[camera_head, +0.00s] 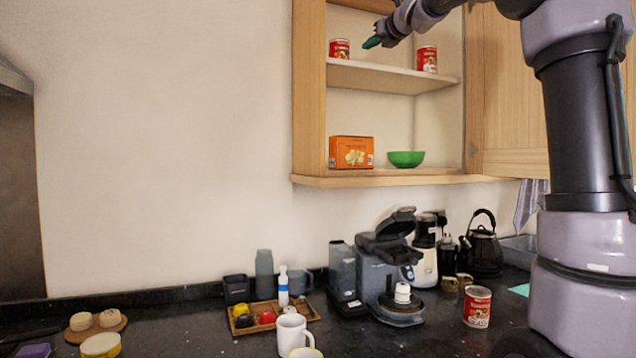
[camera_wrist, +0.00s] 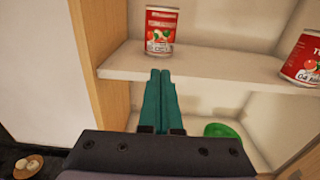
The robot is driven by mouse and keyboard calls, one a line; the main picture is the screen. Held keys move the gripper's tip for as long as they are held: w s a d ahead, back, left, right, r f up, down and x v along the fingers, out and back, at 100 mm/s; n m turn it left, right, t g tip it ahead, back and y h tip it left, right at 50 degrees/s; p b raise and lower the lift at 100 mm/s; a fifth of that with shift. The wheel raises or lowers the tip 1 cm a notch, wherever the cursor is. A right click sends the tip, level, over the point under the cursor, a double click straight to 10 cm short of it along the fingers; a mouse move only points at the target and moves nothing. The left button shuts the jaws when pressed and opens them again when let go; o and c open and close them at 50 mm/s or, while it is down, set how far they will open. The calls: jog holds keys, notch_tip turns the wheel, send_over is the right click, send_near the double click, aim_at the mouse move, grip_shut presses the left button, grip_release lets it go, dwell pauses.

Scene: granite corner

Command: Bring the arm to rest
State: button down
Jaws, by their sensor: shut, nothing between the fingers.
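My gripper (camera_head: 371,42) is shut and empty, held in front of the open cabinet at the height of its upper shelf (camera_head: 380,76). In the wrist view its teal fingers (camera_wrist: 159,98) are together and point toward the shelf. A red can (camera_head: 340,48) stands upright on that shelf, beyond the fingertips and apart from them; it also shows in the wrist view (camera_wrist: 161,31). A second red can (camera_head: 427,59) stands upright further right on the same shelf and is cut off by the edge of the wrist view (camera_wrist: 302,60).
An orange box (camera_head: 351,152) and a green bowl (camera_head: 406,159) stand on the lower shelf. On the dark counter are a coffee machine (camera_head: 388,268), a kettle (camera_head: 482,247), a red can (camera_head: 477,307), a wooden tray (camera_head: 245,329) and a white mug (camera_head: 292,335). Cabinet sides flank my gripper.

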jog(key=s+d+f+n+g+h, duration=0.1)
jog(key=s+f+n+g, duration=0.4)
jog(key=s+f+n, duration=0.9)
jog(key=s+d+f+n+g+h, duration=0.2)
jog(key=s+f+n+g, duration=0.3)
jog(key=s+f+n, duration=0.9)
jog(key=s+f, duration=0.4)
jog(key=f, duration=0.3)
jog(key=s+f, duration=0.5)
jog(key=f, duration=0.3)
jog(key=shift+d+f+h, duration=0.2)
jog(key=shift+d+h, duration=0.1)
jog(key=shift+d, duration=0.05)
